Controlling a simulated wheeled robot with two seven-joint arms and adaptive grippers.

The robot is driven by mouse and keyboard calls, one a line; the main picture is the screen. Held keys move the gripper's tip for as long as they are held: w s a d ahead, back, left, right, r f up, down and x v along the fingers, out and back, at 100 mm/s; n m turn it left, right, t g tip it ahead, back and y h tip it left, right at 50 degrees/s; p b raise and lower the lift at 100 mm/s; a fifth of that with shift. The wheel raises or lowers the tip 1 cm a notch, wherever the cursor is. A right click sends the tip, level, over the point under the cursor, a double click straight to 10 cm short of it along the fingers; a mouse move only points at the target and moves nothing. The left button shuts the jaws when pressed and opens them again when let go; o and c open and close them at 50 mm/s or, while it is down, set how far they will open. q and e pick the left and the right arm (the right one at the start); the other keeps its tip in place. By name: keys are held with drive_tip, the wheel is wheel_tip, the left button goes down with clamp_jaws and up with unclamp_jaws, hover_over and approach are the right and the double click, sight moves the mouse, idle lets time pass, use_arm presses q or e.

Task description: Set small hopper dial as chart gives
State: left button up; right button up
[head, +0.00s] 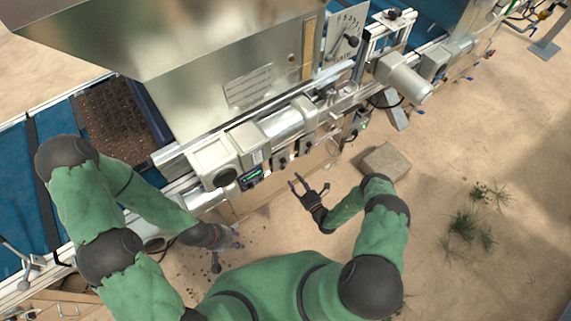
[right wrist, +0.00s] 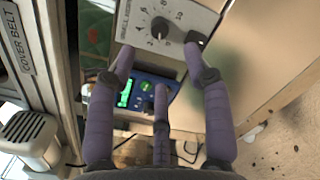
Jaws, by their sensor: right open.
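In the right wrist view a black dial knob (right wrist: 160,29) sits on a pale numbered plate (right wrist: 194,14). Its white mark points toward the bottom of the picture; the exact setting is too small to tell. The plate's lettering is cut off, so I cannot tell which dial it is. My right gripper (right wrist: 160,60) is open and empty, its fingers spread below the knob and apart from it. In the head view my right gripper (head: 307,188) hangs in front of the machine. My left gripper (head: 228,240) is low beside the machine, its fingers unclear. A printed sheet (head: 248,86), unreadable here, is on the large metal hopper (head: 210,60).
A blue unit with a green screen (right wrist: 124,94) sits below the dial plate. A "COVER BELT" label (right wrist: 15,40) is on the left. A seed tray (head: 115,115) lies on the blue belt (head: 58,122). A block (head: 385,162) stands on the sandy floor, which is otherwise mostly open at right.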

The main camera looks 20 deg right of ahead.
sight(285, 163)
drive_tip(key=b+x, duration=0.1)
drive_tip(key=x, duration=0.8)
drive_tip(key=shift+w+a, duration=0.1)
clamp_jaws()
